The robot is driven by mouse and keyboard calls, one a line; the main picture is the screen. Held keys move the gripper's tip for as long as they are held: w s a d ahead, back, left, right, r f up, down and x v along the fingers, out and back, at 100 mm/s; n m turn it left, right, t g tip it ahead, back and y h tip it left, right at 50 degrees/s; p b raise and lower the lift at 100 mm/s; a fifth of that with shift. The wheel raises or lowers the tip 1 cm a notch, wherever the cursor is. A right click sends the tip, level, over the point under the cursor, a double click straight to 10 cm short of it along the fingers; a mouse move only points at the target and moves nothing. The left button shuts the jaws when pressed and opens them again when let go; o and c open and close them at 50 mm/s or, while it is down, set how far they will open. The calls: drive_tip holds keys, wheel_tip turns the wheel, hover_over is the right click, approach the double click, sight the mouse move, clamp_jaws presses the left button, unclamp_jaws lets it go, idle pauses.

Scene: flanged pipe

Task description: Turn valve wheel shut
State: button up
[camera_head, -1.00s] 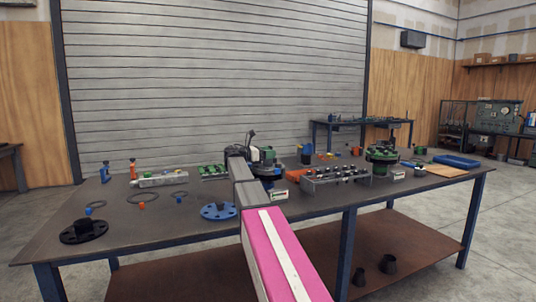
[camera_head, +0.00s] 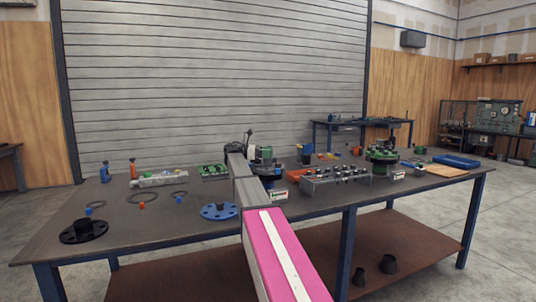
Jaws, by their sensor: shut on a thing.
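My pink, white and grey arm reaches from the bottom of the head view to a dark assembly in the middle of the bench. My gripper (camera_head: 241,146) is at its far end, small and partly hidden by my own arm. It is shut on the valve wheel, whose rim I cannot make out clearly. A green and dark valve body (camera_head: 266,153) shows just right of my arm. A second flanged assembly with green parts (camera_head: 382,154) stands upright further right.
The bench (camera_head: 150,225) holds a blue flange (camera_head: 220,211), a black flange (camera_head: 83,231), rings, a rack of fittings (camera_head: 337,178) and a blue tray (camera_head: 456,161). A small white-labelled box (camera_head: 278,194) stands close right of my arm.

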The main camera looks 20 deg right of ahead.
drive_tip(key=shift+m+g, duration=0.4)
drive_tip(key=shift+g, duration=0.1)
drive_tip(key=o, duration=0.9)
drive_tip(key=shift+o, duration=0.2)
drive_tip(key=shift+a, duration=0.1)
drive_tip(key=v, duration=1)
drive_tip(key=shift+a+r, duration=0.2)
drive_tip(key=shift+a, duration=0.15)
drive_tip(key=shift+w, duration=0.15)
